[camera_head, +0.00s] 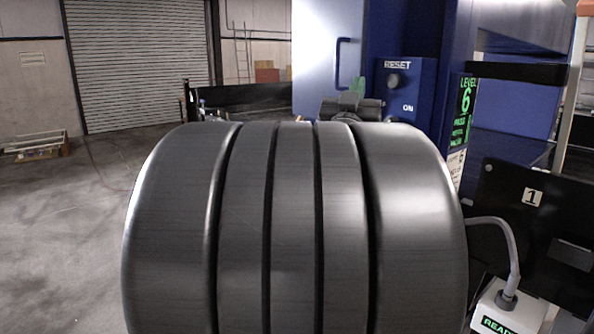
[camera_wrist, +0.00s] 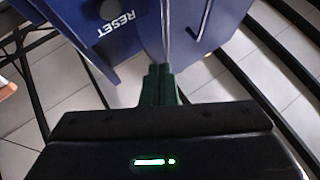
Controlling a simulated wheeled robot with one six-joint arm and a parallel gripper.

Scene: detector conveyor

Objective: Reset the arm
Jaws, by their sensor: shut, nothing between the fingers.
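My gripper (camera_wrist: 160,72) shows in the wrist view as two dark green fingers closed together, with nothing between them. In the head view its green tip (camera_head: 359,84) shows just above my dark arm link, left of the blue control box (camera_head: 420,103). The box carries a RESET label, a dark round button (camera_head: 393,81) and the word ON. In the wrist view the RESET panel (camera_wrist: 95,28) is at the upper left, tilted, ahead of the fingers. I cannot tell whether the fingers touch the blue machine. My large grey arm link hides much of the head view's middle.
A blue handle (camera_head: 338,62) is on the machine's pale panel. A green-lit LEVEL 6 display (camera_head: 466,105), a black plate marked 1 (camera_head: 500,215) and a white READY box (camera_head: 508,312) stand at right. Open concrete floor (camera_head: 60,230) lies at left, before a roller shutter (camera_head: 140,65).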

